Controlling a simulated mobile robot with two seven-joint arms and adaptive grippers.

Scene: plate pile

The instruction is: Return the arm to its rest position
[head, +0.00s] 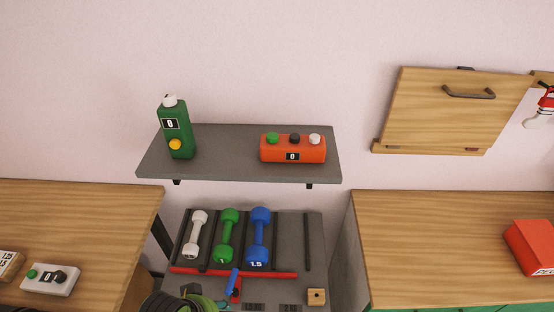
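Neither of my grippers can be made out in the head view, and no arm of mine is clearly visible. A dark ribbed round thing (168,303) and a green rounded thing (207,304) are cut off by the bottom edge. I cannot tell what they are.
A grey wall shelf (220,155) holds a green bottle (176,135) and an orange box with knobs (292,150). Below, a rack (318,235) holds white, green and blue dumbbells (260,238). Wooden counters (70,215) flank it; the right one (430,250) is mostly clear, with a red box (530,247).

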